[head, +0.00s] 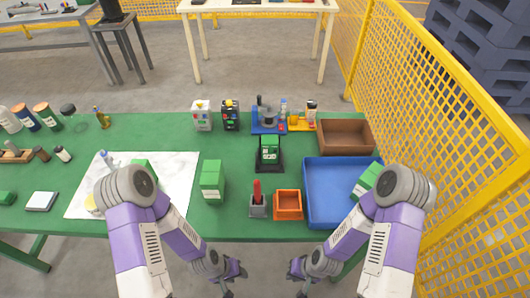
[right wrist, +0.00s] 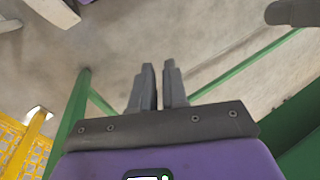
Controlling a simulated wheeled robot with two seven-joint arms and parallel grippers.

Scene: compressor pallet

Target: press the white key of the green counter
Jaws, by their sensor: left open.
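The green counter (head: 270,151) stands in a black holder near the middle of the green table in the head view. It has pale markings on its face, but its white key is too small to make out. My left gripper (head: 235,283) is open and empty, low in front of the table's near edge. My right gripper (head: 297,284) is beside it to the right, also off the table and far from the counter. In the right wrist view its two fingers (right wrist: 159,88) have a narrow gap between them and nothing in it.
A green box (head: 212,181), a red-handled tool (head: 257,200) and an orange bin (head: 288,205) stand nearer than the counter. A blue tray (head: 325,205) and brown bin (head: 346,136) are to the right. Small devices (head: 230,115) stand behind. Yellow mesh fencing (head: 450,110) borders the right.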

